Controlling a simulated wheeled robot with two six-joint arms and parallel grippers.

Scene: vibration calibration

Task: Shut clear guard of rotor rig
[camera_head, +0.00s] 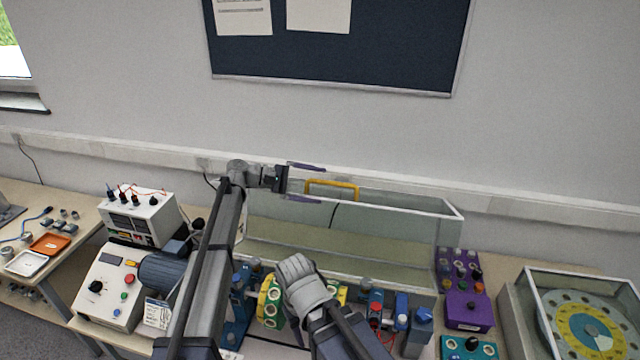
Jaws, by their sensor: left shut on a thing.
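The clear guard (400,228) is a long see-through box with pale edges. It stands raised behind the rotor rig, tipped back toward the wall, and the rig's front parts are uncovered. Its yellow handle (345,185) is at the upper far side. My left gripper (305,183) is shut on the left end of this handle, with one dark finger above it and one below. The rotor rig (269,301) shows a green and yellow disc and blue supports.
A motor (165,272) and a white control box (105,288) stand left of the rig, with a meter box (140,218) behind. A purple box (467,308) and a clear-covered dial (590,330) are at right. The wall is close behind the guard.

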